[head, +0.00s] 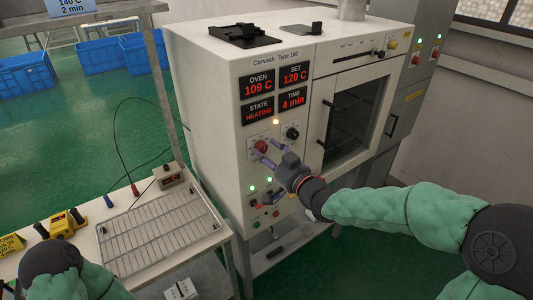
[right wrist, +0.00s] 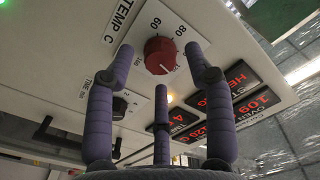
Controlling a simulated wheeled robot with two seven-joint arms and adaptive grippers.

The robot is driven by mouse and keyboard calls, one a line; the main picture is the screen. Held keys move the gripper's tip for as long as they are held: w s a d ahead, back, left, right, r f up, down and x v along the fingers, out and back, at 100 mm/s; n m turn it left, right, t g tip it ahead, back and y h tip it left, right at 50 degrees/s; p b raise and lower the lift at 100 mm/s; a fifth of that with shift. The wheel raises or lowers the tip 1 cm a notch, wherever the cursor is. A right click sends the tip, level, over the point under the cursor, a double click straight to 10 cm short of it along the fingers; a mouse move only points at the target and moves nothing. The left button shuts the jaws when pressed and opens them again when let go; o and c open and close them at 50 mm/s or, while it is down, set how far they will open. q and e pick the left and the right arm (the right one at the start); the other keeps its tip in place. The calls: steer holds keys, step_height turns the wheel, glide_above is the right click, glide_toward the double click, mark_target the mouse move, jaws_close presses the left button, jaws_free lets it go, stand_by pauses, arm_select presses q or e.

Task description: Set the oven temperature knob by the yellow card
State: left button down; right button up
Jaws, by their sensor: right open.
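The red temperature knob (head: 261,147) is on the front of the white oven (head: 215,95). In the right wrist view the knob (right wrist: 160,54) sits on a white dial plate marked TEMP C. My right gripper (head: 266,163) is open in front of the knob. In the wrist view its fingers (right wrist: 158,72) spread to both sides of the knob and below it; contact cannot be told. The display panel (head: 273,92) reads oven 109 C, set 120 C, heating, 4 min. My left gripper is out of view.
A wire rack (head: 158,232) lies on the bench at the left, beside a yellow device (head: 62,223). A blue card (head: 68,6) reads 140 C, 2 min. A black knob (head: 292,133) is close to the red one. Blue crates (head: 100,55) stand behind.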

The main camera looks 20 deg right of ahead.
steer(key=shift+w+a, duration=0.2)
steer(key=shift+w, duration=0.35)
jaws_close()
steer(key=shift+m+b, duration=0.3)
jaws_free()
steer(key=v, duration=1.2)
